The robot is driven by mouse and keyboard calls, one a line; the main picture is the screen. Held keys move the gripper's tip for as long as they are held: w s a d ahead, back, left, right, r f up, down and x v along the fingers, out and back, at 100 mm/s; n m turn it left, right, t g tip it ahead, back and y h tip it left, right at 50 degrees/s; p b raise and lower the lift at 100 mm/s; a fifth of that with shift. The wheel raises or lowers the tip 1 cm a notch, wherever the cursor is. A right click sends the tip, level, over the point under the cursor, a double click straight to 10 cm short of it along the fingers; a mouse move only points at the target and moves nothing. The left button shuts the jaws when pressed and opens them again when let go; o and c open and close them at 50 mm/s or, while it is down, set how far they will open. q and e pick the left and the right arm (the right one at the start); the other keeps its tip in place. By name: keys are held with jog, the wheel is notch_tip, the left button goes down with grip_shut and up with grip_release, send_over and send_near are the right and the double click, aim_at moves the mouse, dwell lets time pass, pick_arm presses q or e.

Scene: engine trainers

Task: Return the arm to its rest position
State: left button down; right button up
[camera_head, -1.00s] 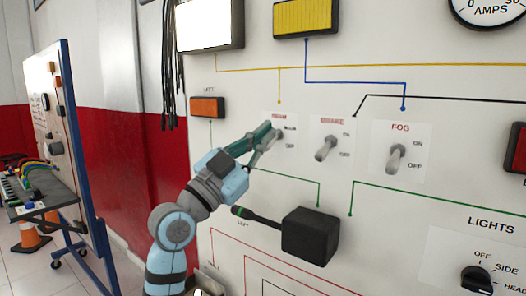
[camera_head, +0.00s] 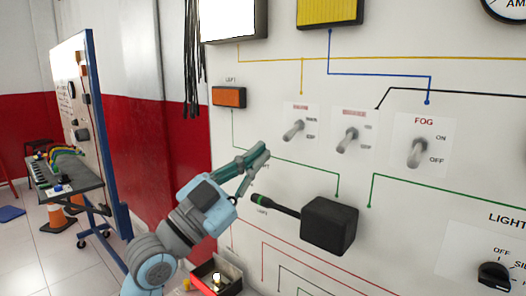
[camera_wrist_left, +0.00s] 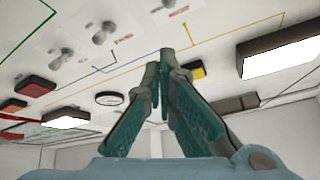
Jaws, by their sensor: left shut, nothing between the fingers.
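My left gripper (camera_head: 257,158) is in front of the white panel, below and left of the leftmost toggle switch (camera_head: 294,131). Its teal fingers are closed together with nothing between them, and they also show in the left wrist view (camera_wrist_left: 160,75). The gripper is apart from the switch. The middle toggle switch (camera_head: 347,139) and the fog switch (camera_head: 416,152) stand to the right. My right gripper is in neither view.
A black box with a stalk lever (camera_head: 329,226) sticks out from the panel just right of my left arm. An orange light (camera_head: 229,96) is above the gripper. A red-edged box (camera_head: 216,277) lies low beside the arm. A wheeled board (camera_head: 75,120) stands at the left.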

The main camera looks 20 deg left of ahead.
pick_arm(q)
jog(key=shift+w, duration=0.1)
notch_tip(320, 180, down, 30)
jog(key=s+n+g+y, duration=0.2)
jog(key=n+g+y, duration=0.4)
jog(key=g+y, duration=0.15)
jog(key=s+a+f+n+g+y, duration=0.3)
jog(key=s+f+g, duration=0.2)
jog(key=s+f, duration=0.75)
jog(key=s+a+f+n+g+y, duration=0.2)
jog(key=s+a+f+g+y, duration=0.15)
jog(key=s+f, duration=0.85)
notch_tip(320, 180, down, 11)
jog(key=s+a+g+p, duration=0.1)
jog(key=a+g, duration=0.1)
jog(key=s+f+n+g+p, duration=0.1)
jog(key=s+f+p, duration=0.1)
jog(key=s+f, duration=1.4)
jog(key=shift+a+f+h, duration=0.4)
jog(key=shift+a+f, duration=0.05)
jog(key=shift+f, duration=0.1)
